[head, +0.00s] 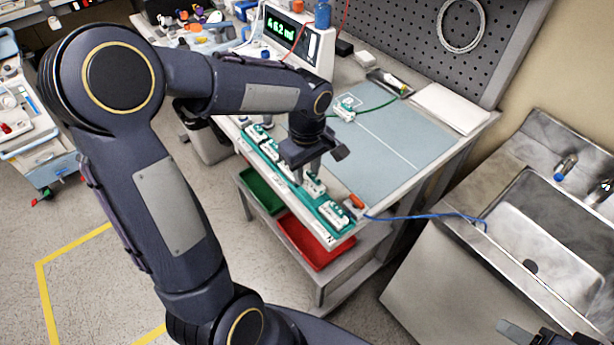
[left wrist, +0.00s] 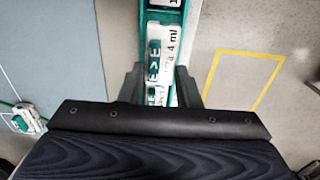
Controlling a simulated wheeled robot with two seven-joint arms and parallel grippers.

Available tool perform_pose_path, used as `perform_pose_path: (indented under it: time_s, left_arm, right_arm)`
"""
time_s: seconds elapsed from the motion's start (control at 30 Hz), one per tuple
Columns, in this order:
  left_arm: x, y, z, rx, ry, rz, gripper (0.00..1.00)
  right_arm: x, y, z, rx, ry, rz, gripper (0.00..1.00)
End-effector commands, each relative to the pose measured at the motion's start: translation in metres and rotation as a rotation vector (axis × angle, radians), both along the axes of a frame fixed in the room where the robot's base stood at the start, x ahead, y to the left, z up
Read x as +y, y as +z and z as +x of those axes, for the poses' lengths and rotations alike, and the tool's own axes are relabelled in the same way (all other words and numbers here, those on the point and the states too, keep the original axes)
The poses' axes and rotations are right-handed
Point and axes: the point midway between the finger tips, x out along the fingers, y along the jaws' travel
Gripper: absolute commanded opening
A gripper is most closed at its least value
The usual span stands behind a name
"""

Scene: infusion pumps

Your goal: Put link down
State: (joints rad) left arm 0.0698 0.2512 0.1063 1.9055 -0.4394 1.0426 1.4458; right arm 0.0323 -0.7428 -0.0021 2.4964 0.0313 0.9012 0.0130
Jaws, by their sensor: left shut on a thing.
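My left gripper (head: 299,172) points down over the teal rail (head: 340,222) along the table's front edge. It is shut on a white and teal link (left wrist: 175,52) that shows between the fingers in the left wrist view, with "4 ml" printed on it. The fingers hide part of it, and I cannot tell whether it touches the rail. Other white and teal links, such as the near-end one (head: 334,216), sit in a row on the rail. Another link (head: 346,107) lies on the blue-grey mat. A dark part of my right gripper (head: 515,332) shows at the bottom right corner.
The mat (head: 385,150) is mostly clear. A pump with a green display (head: 290,38) stands at the back. A blue cable (head: 420,216) runs from the table to the sink (head: 550,240). Green (head: 262,190) and red (head: 312,240) bins sit below the table.

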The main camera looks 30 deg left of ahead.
Motion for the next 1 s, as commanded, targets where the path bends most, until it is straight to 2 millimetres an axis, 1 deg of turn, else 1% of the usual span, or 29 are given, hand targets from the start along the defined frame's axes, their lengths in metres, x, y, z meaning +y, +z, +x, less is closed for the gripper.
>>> perform_pose_path:
  time_s: [0.03,0.1,0.2,0.47,0.6,0.63,0.77,0.8,1.0]
  left_arm:
    - [0.000,-0.010,0.000,0.005,0.001,0.000,0.07]
    - [0.000,-0.020,0.000,0.004,0.001,0.000,0.07]
    - [0.000,-0.029,-0.001,0.002,0.000,0.000,0.07]
    - [0.000,-0.030,0.000,0.000,0.001,-0.001,0.07]
    - [0.000,-0.035,0.000,0.000,0.000,0.000,0.07]
    - [0.000,-0.033,0.000,0.000,0.000,0.000,0.33]
    - [0.000,-0.033,0.000,0.000,0.000,-0.001,0.50]
    - [0.000,-0.033,0.000,0.000,0.000,-0.001,0.52]
    - [0.000,-0.033,0.000,0.000,0.001,-0.001,0.52]
  right_arm:
    - [0.000,0.000,0.000,0.000,0.000,0.000,0.52]
    - [0.000,0.000,0.000,0.000,0.000,0.000,0.52]
    - [0.000,0.000,0.000,0.000,0.000,0.000,0.52]
    - [0.000,0.000,0.000,0.000,0.000,0.000,0.52]
    - [0.000,-0.005,0.000,0.000,0.000,0.000,0.52]
    - [0.000,-0.004,0.000,0.000,0.000,0.000,0.52]
    - [0.000,-0.004,0.000,0.000,0.000,0.000,0.52]
    - [0.000,-0.003,0.000,0.000,0.000,0.000,0.52]
    - [0.000,-0.003,0.000,0.000,0.000,0.000,0.52]
